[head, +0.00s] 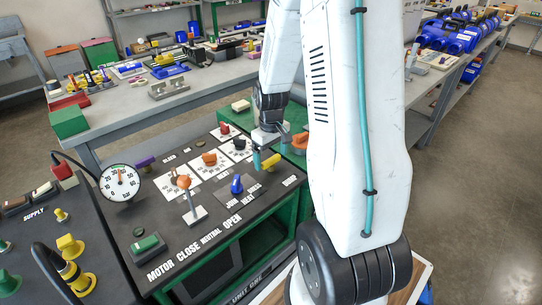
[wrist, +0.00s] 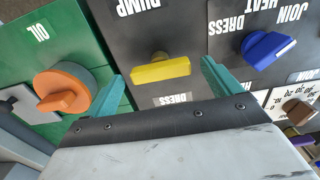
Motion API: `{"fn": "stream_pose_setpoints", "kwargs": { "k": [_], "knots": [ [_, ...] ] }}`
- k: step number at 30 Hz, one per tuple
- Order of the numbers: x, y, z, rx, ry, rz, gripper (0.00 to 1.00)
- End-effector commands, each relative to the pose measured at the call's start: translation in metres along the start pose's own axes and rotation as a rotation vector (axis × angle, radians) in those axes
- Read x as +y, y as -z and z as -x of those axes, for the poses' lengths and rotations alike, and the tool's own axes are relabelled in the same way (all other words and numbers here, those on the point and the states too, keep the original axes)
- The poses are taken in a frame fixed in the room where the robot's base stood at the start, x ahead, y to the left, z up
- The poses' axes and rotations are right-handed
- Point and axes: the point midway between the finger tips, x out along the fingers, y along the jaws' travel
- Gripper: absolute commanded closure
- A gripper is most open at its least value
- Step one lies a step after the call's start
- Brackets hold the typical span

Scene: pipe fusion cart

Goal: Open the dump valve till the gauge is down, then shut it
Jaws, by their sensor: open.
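The dump valve has a yellow bar handle (wrist: 160,69) below an upside-down DUMP label (wrist: 138,8) in the wrist view. The handle lies nearly crosswise in that picture. My gripper (wrist: 163,72) is open, with one teal finger off each end of the handle and a gap at both sides. In the head view my gripper (head: 264,148) is low over the panel by the yellow handle (head: 271,161), partly covering it. The round white gauge (head: 119,182) stands at the panel's left; its needle points roughly upward, and its exact reading is too small to tell.
A blue knob (wrist: 268,48) is to the right of the handle and an orange OIL knob (wrist: 65,88) to the left, on green. An orange-topped lever (head: 191,205) and a green button (head: 148,243) are on the panel's near side. A cluttered bench (head: 130,122) stands behind.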

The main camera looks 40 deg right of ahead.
Motion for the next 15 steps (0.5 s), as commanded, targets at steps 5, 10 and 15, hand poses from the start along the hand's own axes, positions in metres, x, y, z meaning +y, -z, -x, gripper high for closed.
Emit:
{"fn": "stream_pose_setpoints", "kwargs": {
  "k": [5, 10, 15],
  "knots": [
    [0.0, 0.0001, -0.005, 0.001, -0.001, 0.0, 0.1],
    [0.0, 0.0001, -0.0047, 0.001, -0.001, 0.0, 0.13],
    [0.0, 0.0001, -0.0046, 0.001, 0.0, 0.0, 0.55]
  ]
}}
